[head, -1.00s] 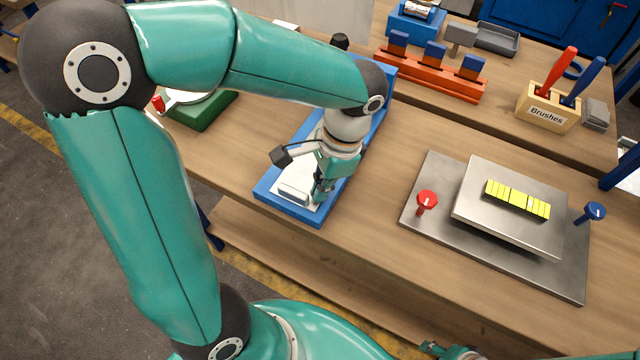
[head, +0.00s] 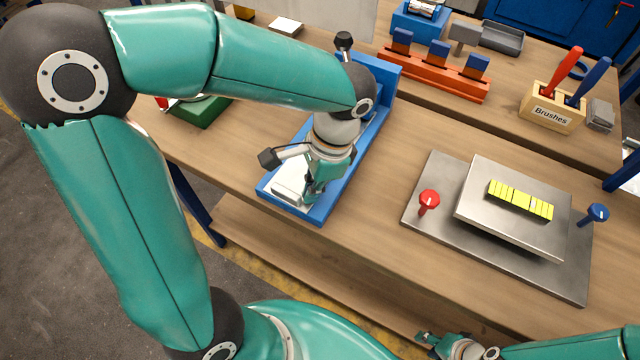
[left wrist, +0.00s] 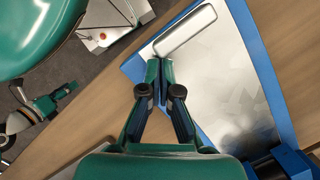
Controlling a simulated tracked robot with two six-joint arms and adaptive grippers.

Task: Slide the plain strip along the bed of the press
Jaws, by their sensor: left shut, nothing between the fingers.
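The plain strip (left wrist: 185,30) is a pale metal bar with rounded ends. It lies on the bright metal bed (left wrist: 222,85) of the blue press, along the bed's short edge. In the head view the strip (head: 288,197) is at the near end of the blue press (head: 345,183), partly behind my left gripper (head: 311,200). The left gripper is shut and empty, pointing down. In the left wrist view its fingertips (left wrist: 160,64) are close to one end of the strip; I cannot tell whether they touch it. My right gripper (head: 428,340) is at the bottom edge, apart from the press, with its fingers apart.
A steel plate with a yellow block (head: 520,200), a red knob (head: 429,200) and a blue knob (head: 597,212) stands to the right. An orange rack (head: 435,75) and a brush holder (head: 552,108) stand behind. Wooden table lies bare between press and plate.

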